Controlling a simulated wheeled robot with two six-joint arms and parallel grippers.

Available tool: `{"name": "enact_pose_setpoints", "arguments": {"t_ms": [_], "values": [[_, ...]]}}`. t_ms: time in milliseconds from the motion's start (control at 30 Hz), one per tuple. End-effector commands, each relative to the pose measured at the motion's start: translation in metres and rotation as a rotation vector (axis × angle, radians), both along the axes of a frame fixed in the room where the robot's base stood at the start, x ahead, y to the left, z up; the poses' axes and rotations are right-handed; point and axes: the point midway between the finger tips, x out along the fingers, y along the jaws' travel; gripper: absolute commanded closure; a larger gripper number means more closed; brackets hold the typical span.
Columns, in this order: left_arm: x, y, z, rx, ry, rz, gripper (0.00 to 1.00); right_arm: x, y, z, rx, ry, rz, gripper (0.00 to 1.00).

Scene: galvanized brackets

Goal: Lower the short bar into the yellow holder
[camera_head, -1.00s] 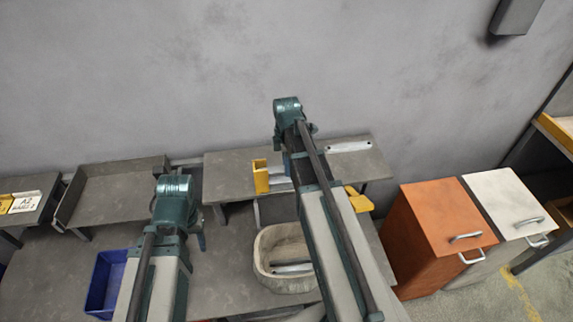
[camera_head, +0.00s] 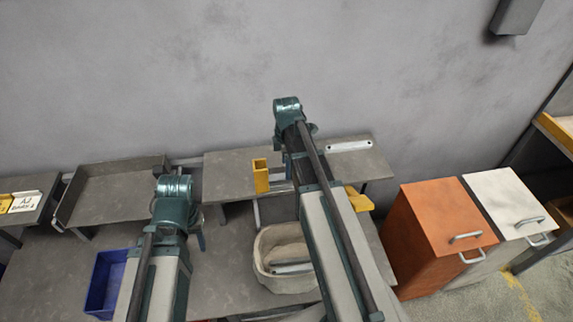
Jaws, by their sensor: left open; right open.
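The yellow holder (camera_head: 261,177) stands upright on the raised grey shelf in the head view. A silver metal piece (camera_head: 281,187) lies low against its right side, partly hidden by my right arm; I cannot tell whether it is inside the holder or beside it. My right gripper (camera_head: 289,166) is open near the holder's right side, mostly hidden behind my own arm. Another silver bar (camera_head: 348,146) lies flat at the back right of the shelf.
A pale round tub (camera_head: 263,258) with silver pieces (camera_head: 292,267) stands below the shelf. A blue bin (camera_head: 101,285) is at the left. A second yellow part (camera_head: 358,200) shows right of my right arm. An orange cabinet (camera_head: 430,225) stands at the right.

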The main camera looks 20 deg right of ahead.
Motion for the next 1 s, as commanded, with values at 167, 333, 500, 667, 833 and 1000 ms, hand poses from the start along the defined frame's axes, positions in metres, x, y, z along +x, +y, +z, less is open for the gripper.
{"name": "enact_pose_setpoints", "arguments": {"t_ms": [167, 333, 500, 667, 833, 1000], "values": [[0.000, 0.000, 0.013, 0.000, 0.000, 0.000, 0.50, 0.000, 0.000, 0.013, 0.000, 0.000, 0.000, 0.26], [0.000, 0.000, 0.034, 0.000, 0.000, 0.000, 0.50, 0.000, 0.000, 0.034, 0.000, 0.000, 0.000, 0.26], [0.000, 0.000, 0.060, 0.000, 0.000, 0.000, 0.50, 0.000, 0.000, 0.060, 0.000, 0.000, 0.000, 0.26], [0.000, 0.000, 0.085, 0.000, 0.000, -0.001, 0.50, 0.000, 0.000, 0.085, 0.000, 0.000, 0.000, 0.26], [0.000, 0.000, 0.110, 0.000, 0.000, -0.002, 0.50, 0.000, 0.000, 0.110, 0.000, 0.000, 0.000, 0.26], [0.000, 0.000, 0.131, 0.000, 0.000, -0.001, 0.50, 0.000, 0.000, 0.131, 0.000, 0.000, 0.000, 0.26]]}}
